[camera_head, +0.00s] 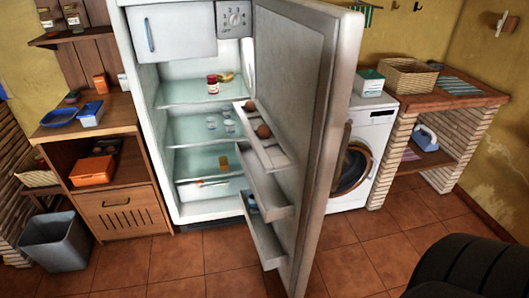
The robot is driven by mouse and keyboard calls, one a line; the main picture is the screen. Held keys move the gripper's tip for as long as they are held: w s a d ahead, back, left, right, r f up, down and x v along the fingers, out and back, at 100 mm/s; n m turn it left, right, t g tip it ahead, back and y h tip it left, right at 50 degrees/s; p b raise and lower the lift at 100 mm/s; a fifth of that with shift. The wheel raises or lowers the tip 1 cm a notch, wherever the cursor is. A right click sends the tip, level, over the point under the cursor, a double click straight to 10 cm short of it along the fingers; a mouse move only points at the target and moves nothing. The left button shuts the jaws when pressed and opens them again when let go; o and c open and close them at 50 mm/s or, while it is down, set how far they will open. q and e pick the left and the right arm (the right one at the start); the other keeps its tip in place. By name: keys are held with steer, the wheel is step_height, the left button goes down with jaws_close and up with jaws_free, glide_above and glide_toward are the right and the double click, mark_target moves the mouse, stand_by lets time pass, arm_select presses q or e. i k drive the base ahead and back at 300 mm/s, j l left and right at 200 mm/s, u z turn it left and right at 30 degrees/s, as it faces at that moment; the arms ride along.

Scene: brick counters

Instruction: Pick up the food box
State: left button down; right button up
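Several boxes are in view, and I cannot tell which one is the food box. An orange box (92,171) sits on the open shelf of the wooden cabinet at the left. A small blue and white box (90,113) stands on top of that cabinet, beside a blue tray (62,117). A green and white box (368,83) stands on the washing machine at the right. Neither of my grippers is in view.
The fridge (160,120) stands open, its door (315,130) swung out toward me. A grey bin (55,243) stands at the lower left. A wicker basket (408,77) sits on the brick counter (455,100). Tiled floor (185,262) is clear in front of the fridge.

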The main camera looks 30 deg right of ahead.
mark_target(88, 121)
steer(key=l+z, duration=0.15)
steer(key=l, duration=2.3)
steer(key=j, duration=0.65)
steer(key=i+j, duration=0.15)
steer(key=j, duration=0.3)
steer(key=i+j+z, duration=0.1)
steer(key=j, duration=0.35)
steer(key=i+j+z, duration=0.1)
steer(key=j, duration=0.35)
steer(key=i+j, duration=0.2)
steer(key=j, duration=0.25)
steer(key=i+j+z, duration=0.1)
steer(key=j, duration=0.35)
